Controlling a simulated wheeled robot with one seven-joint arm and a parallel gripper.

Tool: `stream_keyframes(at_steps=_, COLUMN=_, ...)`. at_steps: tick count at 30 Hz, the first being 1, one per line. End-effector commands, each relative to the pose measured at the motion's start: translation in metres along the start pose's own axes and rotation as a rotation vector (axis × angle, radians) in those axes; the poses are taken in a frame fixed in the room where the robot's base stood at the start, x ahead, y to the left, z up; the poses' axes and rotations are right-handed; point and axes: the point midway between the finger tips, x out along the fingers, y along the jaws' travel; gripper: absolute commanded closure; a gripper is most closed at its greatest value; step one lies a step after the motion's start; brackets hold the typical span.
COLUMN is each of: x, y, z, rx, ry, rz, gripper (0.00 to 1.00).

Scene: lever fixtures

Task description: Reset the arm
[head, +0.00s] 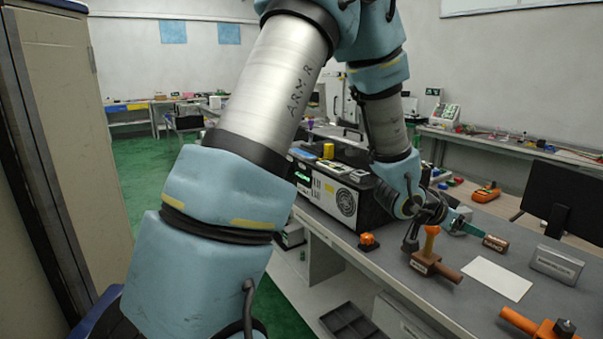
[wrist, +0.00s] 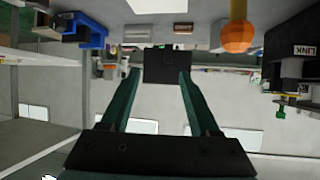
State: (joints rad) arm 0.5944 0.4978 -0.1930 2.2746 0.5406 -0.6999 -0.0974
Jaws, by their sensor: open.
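My arm reaches from the top of the head view down to the bench, and my gripper (head: 464,224) is above the bench beside the fixtures. In the wrist view my gripper (wrist: 160,76) shows two teal fingers spread apart with nothing held between them. A brown lever fixture with an orange-topped handle (head: 431,243) stands on the bench just below and left of the gripper. An orange knob on a yellow stem (wrist: 238,36) shows at the top right of the wrist view, outside the fingers. The gripper does not visibly hold any lever.
A copper-coloured cylinder (head: 495,243) lies right of the gripper. A white sheet (head: 498,278), a grey labelled block (head: 556,264) and an orange fixture (head: 540,325) are nearby. A black instrument box (head: 340,196) and small orange knob (head: 368,240) stand to the left. A dark monitor (head: 566,198) is at right.

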Motion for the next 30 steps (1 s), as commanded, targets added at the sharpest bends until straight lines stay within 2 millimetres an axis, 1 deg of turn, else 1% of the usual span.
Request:
stream_keyframes(at_steps=1, x=-0.005, y=-0.011, z=0.008, rx=-0.011, ry=-0.021, rz=-0.029, gripper=0.38)
stream_keyframes(at_steps=5, x=-0.024, y=-0.044, z=0.033, rx=-0.051, ry=-0.103, rz=-0.117, gripper=0.38)
stream_keyframes(at_steps=8, x=-0.045, y=-0.072, z=0.059, rx=-0.099, ry=-0.182, rz=-0.198, gripper=0.38)
stream_keyframes(at_steps=9, x=-0.057, y=-0.086, z=0.072, rx=-0.127, ry=-0.221, rz=-0.239, gripper=0.38)
stream_keyframes(at_steps=11, x=-0.080, y=-0.105, z=0.096, rx=-0.178, ry=-0.289, rz=-0.303, gripper=0.38)
stream_keyframes(at_steps=12, x=-0.098, y=-0.118, z=0.114, rx=-0.221, ry=-0.340, rz=-0.351, gripper=0.38)
stream_keyframes(at_steps=13, x=-0.113, y=-0.126, z=0.128, rx=-0.258, ry=-0.380, rz=-0.386, gripper=0.38)
stream_keyframes(at_steps=14, x=-0.129, y=-0.133, z=0.142, rx=-0.297, ry=-0.419, rz=-0.420, gripper=0.38)
stream_keyframes(at_steps=15, x=-0.150, y=-0.140, z=0.162, rx=-0.354, ry=-0.473, rz=-0.463, gripper=0.38)
stream_keyframes(at_steps=16, x=-0.167, y=-0.143, z=0.176, rx=-0.399, ry=-0.511, rz=-0.493, gripper=0.38)
stream_keyframes(at_steps=17, x=-0.183, y=-0.145, z=0.190, rx=-0.446, ry=-0.549, rz=-0.520, gripper=0.38)
stream_keyframes(at_steps=18, x=-0.204, y=-0.145, z=0.207, rx=-0.512, ry=-0.598, rz=-0.553, gripper=0.38)
stream_keyframes(at_steps=19, x=-0.220, y=-0.143, z=0.220, rx=-0.563, ry=-0.632, rz=-0.574, gripper=0.38)
stream_keyframes(at_steps=21, x=-0.252, y=-0.134, z=0.245, rx=-0.675, ry=-0.702, rz=-0.610, gripper=0.38)
stream_keyframes(at_steps=24, x=-0.285, y=-0.116, z=0.271, rx=-0.819, ry=-0.776, rz=-0.637, gripper=0.38)
stream_keyframes(at_steps=27, x=-0.305, y=-0.101, z=0.285, rx=-0.916, ry=-0.821, rz=-0.643, gripper=0.38)
stream_keyframes(at_steps=30, x=-0.314, y=-0.092, z=0.290, rx=-0.964, ry=-0.841, rz=-0.642, gripper=0.38)
